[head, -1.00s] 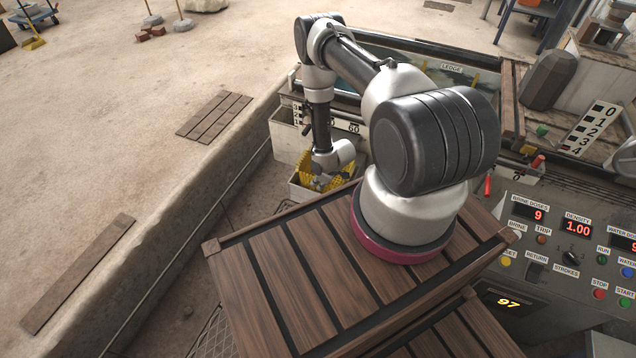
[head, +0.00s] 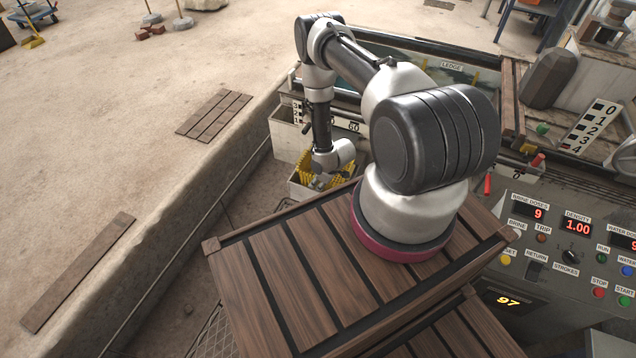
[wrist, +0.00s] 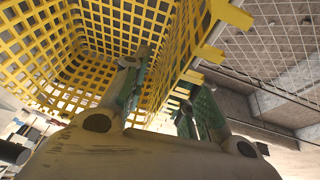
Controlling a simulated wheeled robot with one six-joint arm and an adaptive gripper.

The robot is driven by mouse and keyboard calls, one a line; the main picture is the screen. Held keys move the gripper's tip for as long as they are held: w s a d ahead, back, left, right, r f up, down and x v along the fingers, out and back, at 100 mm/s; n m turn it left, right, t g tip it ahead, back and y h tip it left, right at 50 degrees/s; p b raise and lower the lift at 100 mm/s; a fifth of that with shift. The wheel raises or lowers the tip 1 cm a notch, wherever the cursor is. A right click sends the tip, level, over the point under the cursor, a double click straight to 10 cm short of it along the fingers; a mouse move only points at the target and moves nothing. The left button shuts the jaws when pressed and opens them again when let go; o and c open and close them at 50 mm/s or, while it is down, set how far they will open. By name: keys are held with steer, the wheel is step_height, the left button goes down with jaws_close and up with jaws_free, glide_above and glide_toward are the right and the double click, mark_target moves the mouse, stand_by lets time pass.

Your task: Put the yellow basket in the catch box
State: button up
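The yellow basket (head: 307,167) is an open lattice. In the head view it shows beside my wrist, in or just over a pale box (head: 300,188) below the trough; my arm hides part of it. In the wrist view the basket (wrist: 105,35) fills the upper left. My gripper (wrist: 168,82) has its green-padded fingers on either side of a basket wall, one inside and one outside. A gap shows between the fingers, so it looks open around the wall. My gripper's tips are hidden in the head view. I cannot read a label on the box.
A trough with a ledge label (head: 452,68) stands behind my arm. A control panel (head: 570,245) is at the right. A wooden slatted platform (head: 290,270) lies in front. A concrete kerb (head: 190,200) runs along the left, with a low gap beside the box.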

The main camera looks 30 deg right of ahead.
steer(key=w+v, duration=0.1)
steer(key=v, duration=0.9)
steer(key=w+a+r+v, duration=0.1)
steer(key=w+v, duration=0.1)
steer(key=v, duration=0.9)
steer(key=shift+w+a+r, duration=0.2)
steer(key=shift+a+r, duration=0.1)
